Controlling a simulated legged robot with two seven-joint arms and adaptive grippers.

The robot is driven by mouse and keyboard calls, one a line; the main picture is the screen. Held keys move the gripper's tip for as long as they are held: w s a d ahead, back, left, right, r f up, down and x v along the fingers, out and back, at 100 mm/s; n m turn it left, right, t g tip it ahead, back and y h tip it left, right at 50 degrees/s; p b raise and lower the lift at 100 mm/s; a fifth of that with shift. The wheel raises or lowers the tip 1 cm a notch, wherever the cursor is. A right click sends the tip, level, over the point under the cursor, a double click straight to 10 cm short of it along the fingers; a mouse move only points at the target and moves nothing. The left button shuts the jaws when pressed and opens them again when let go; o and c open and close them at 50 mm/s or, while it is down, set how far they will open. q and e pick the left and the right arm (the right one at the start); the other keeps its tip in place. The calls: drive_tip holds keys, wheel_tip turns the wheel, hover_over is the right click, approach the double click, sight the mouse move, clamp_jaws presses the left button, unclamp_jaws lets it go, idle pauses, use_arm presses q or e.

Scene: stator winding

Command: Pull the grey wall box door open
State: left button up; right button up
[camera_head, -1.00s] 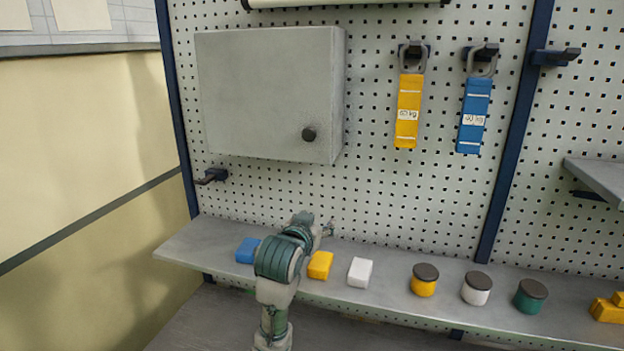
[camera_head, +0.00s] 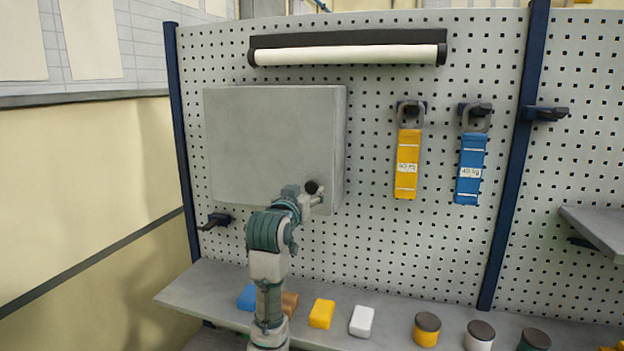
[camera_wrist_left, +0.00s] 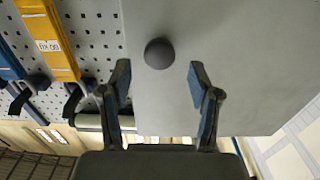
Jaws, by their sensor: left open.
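The grey wall box (camera_head: 268,140) hangs on the pegboard with its door shut. Its dark round knob (camera_head: 312,187) sits near the door's lower right corner. My left gripper (camera_head: 318,196) is at the knob's height, just below it in the head view. In the left wrist view the left gripper (camera_wrist_left: 158,85) is open, its two fingers apart. The knob (camera_wrist_left: 159,53) shows ahead of the fingertips, roughly centred between them and not clasped. The grey door (camera_wrist_left: 240,60) fills much of that view. My right gripper is not in view.
A yellow strap (camera_head: 407,165) and a blue strap (camera_head: 470,170) hang right of the box. A lamp bar (camera_head: 345,55) is above it. The shelf (camera_head: 205,285) below carries blocks, including a yellow block (camera_head: 321,313) and a white block (camera_head: 361,320), and several round jars.

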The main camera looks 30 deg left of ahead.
sight(311, 187)
use_arm(q)
drive_tip(key=p+x, duration=0.1)
drive_tip(key=x, duration=0.4)
drive_tip(key=shift+w, duration=0.1)
drive_tip(key=shift+c, duration=0.2)
clamp_jaws()
